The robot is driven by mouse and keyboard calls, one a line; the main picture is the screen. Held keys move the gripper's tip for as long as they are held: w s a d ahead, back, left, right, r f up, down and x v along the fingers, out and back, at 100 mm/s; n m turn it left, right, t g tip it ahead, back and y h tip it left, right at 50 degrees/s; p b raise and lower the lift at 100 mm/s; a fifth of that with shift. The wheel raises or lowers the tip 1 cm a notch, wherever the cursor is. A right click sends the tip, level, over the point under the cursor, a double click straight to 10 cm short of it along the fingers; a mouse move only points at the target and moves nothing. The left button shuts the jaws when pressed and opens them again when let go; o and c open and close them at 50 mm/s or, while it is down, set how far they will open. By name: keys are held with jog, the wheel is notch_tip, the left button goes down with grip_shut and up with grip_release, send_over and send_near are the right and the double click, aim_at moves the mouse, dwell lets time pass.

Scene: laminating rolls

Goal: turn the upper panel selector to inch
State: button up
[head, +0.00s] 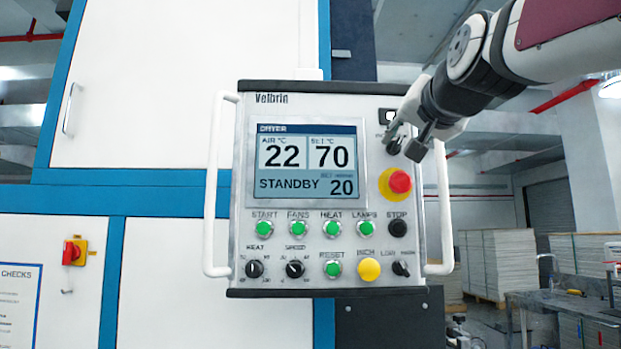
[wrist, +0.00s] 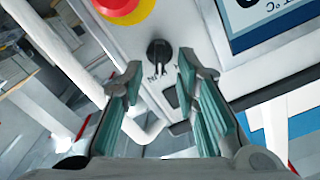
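The upper panel selector (wrist: 158,51) is a small black knob on the grey panel face, seen in the wrist view between and just beyond my fingertips. Small lettering lies on both sides below it, too small to read surely. Its exact pointing is hard to tell. My gripper (wrist: 160,66) is open, one finger on each side of the knob, with no clear contact.
The panel (head: 240,215) has a screen (head: 306,165) left of my gripper and several green buttons below. Lower selectors sit at HEAT (head: 255,268), SPEED (head: 295,269) and the bottom right (head: 401,268). White handles (head: 443,200) flank the panel. The right side opens onto a workshop.

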jog(key=shift+w, duration=0.6)
grip_shut()
jog(key=shift+n, duration=0.4)
jog(key=n, duration=0.1)
jog(key=n+b, duration=0.1)
jog(key=n, duration=0.1)
jog(key=n+b, duration=0.1)
jog(key=n, duration=0.1)
jog(key=shift+a, duration=0.25)
jog(key=n, duration=0.6)
jog(key=shift+a+b, duration=0.15)
jog(key=shift+b, duration=0.2)
